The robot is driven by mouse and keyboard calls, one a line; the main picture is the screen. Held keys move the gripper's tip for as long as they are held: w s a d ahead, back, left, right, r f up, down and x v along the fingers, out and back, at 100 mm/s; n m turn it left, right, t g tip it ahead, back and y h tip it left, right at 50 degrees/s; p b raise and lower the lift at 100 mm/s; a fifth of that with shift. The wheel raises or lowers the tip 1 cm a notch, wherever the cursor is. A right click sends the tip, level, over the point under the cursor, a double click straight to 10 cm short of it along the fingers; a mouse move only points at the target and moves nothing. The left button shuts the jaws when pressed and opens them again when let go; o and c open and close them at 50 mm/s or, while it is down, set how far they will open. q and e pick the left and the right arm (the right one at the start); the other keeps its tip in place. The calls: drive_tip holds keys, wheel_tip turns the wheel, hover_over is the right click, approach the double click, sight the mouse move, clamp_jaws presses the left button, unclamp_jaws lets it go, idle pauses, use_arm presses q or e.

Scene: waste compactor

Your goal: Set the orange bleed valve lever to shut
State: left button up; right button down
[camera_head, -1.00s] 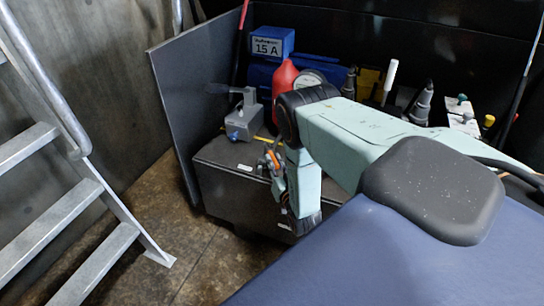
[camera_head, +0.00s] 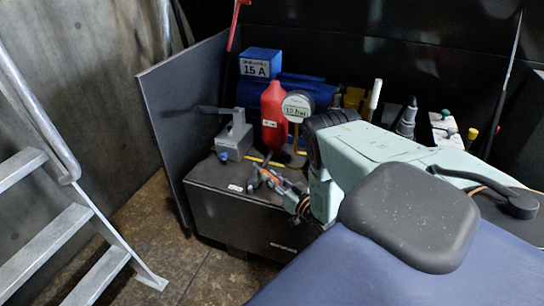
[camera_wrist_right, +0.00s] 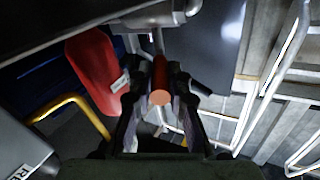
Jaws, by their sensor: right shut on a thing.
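The orange lever (camera_wrist_right: 160,82) shows in the right wrist view as a red-orange round grip with its end towards the camera. A thin metal stem runs from it up to a grey body at the top. My right gripper (camera_wrist_right: 160,98) has one dark finger on each side of the grip and is shut on it. In the head view my right gripper (camera_head: 256,172) reaches left, low over the dark cabinet's top. There, the lever is too small and covered to make out clearly. My left gripper is in neither view.
A red bottle (camera_head: 274,115), a pressure gauge (camera_head: 298,106) and a grey block with a handle (camera_head: 234,138) stand on the dark cabinet (camera_head: 235,205). A blue box (camera_head: 261,62) is behind. A metal ladder (camera_head: 60,220) stands at left, with open floor (camera_head: 165,220) between.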

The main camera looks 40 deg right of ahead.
drive_tip(key=shift+w+r, duration=0.1)
drive_tip(key=c, duration=1.3)
unclamp_jaws()
drive_tip(key=s, duration=1.2)
drive_tip(key=shift+a, duration=0.35)
